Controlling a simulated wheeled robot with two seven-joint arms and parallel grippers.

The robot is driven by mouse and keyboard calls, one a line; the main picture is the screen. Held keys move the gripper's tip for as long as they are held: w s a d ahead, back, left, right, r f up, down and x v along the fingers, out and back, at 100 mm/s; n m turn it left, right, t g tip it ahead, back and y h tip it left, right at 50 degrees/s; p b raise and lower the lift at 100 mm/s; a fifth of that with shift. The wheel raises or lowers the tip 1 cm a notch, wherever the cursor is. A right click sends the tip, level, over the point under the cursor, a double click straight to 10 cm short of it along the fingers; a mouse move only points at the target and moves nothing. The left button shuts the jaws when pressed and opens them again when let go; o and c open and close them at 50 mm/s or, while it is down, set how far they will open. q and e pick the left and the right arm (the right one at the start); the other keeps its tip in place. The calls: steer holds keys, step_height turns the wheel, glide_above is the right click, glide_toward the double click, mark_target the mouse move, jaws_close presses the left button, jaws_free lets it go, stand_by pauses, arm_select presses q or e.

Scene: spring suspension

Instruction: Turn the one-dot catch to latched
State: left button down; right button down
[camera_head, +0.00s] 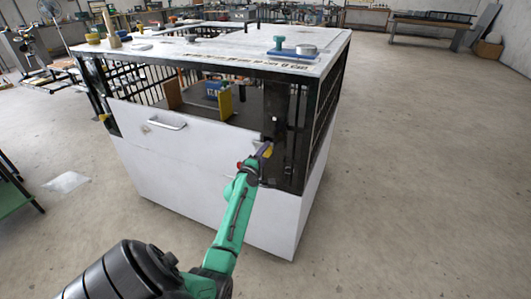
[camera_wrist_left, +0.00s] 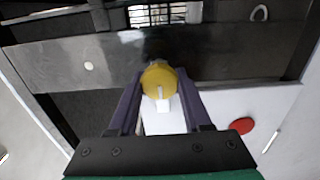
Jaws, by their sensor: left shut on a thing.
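The one-dot catch shows in the left wrist view as a round yellow knob (camera_wrist_left: 158,82) with a white bar on its near side. One white dot (camera_wrist_left: 88,66) is on the dark metal frame to the knob's left. My left gripper (camera_wrist_left: 157,92) has a purple finger on each side of the knob and is shut on it. In the head view my left gripper (camera_head: 265,151) reaches the dark corner post (camera_head: 285,125) at the cabinet's front right. The fingers largely hide the catch there, and I cannot read its setting. My right gripper is not in view.
The white front panel (camera_head: 200,140) has a bar handle (camera_head: 166,123) and an open gap above it. A red round part (camera_wrist_left: 241,125) sits right of my fingers. The cabinet top (camera_head: 215,52) holds several small things. The floor at right is clear.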

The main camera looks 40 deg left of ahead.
arm_select(q)
steer(key=shift+c, duration=1.7)
jaws_free()
steer(key=v, duration=1.4)
steer(key=shift+s+b, duration=0.3)
steer(key=shift+b, duration=0.1)
steer(key=shift+d, duration=0.15)
